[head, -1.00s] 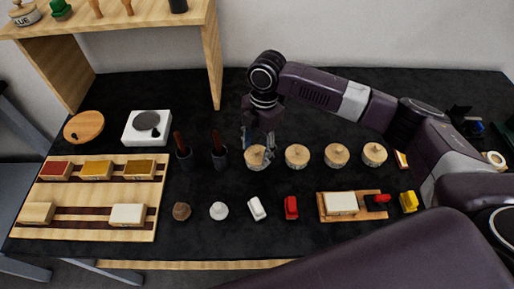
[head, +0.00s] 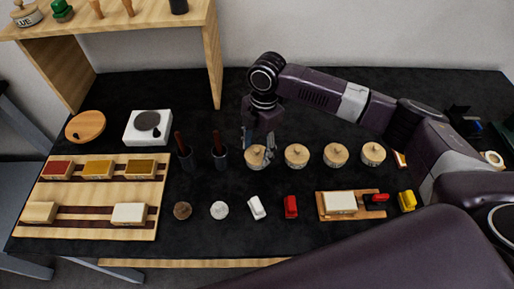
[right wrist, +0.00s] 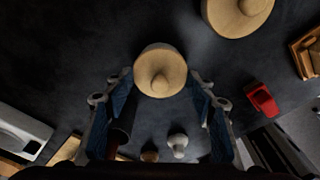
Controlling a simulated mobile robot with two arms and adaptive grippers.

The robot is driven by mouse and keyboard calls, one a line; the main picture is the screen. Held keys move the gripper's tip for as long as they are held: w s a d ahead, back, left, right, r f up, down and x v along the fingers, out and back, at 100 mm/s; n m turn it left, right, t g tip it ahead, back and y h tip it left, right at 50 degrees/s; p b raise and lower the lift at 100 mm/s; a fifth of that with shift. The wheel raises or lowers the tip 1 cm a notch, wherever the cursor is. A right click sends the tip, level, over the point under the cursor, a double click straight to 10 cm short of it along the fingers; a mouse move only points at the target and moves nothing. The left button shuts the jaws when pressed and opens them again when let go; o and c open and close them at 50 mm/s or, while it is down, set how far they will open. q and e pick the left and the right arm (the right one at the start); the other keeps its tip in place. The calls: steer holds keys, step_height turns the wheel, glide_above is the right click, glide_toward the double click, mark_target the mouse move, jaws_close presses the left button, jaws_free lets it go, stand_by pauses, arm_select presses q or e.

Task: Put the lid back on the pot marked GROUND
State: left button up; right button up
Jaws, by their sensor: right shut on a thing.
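Several round pale pots with knobbed wooden lids stand in a row in the head view. The leftmost pot (head: 254,164) is under my right gripper (head: 257,147). In the right wrist view my right gripper (right wrist: 160,84) has its blue-padded fingers on both sides of a round wooden lid (right wrist: 173,78) with a central knob, and is shut on it. The lid looks level and at the pot's top; I cannot tell whether it is fully seated. The marking GROUND is not readable on any pot. My left gripper is not in view.
Other lidded pots (head: 297,156) stand close to the right. Two dark cups with brown-handled tools (head: 221,160) stand just left. Small blocks and a white knob-shaped piece (head: 219,210) lie in front. A wooden shelf (head: 213,62) rises behind left. Black tabletop is clear behind the pots.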

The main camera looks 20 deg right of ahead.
steer(key=o, duration=1.5)
steer(key=shift+r+p, duration=3.55)
steer(key=shift+p, duration=0.3)
jaws_close()
